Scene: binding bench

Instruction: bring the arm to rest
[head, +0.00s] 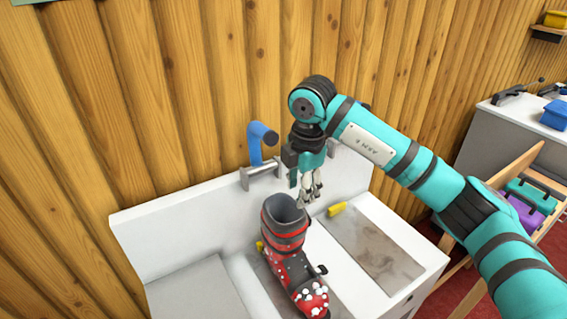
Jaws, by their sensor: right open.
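My right arm reaches in from the right side of the head view. Its gripper (309,199) points down over the white bench, is open and holds nothing that I can see. A red and black ski boot (287,250) with white dots stands upright on the bench, just left of and below the gripper. The fingertips look close to the top of the boot; I cannot tell whether they touch it. My left gripper is not in view.
A grey-brown plate (370,248) lies on the bench (205,290), with a yellow piece (337,209) at its far end. A blue-handled clamp (260,145) stands behind the boot. A wooden wall rises behind. A wooden rack holds a purple case (527,212) at the right.

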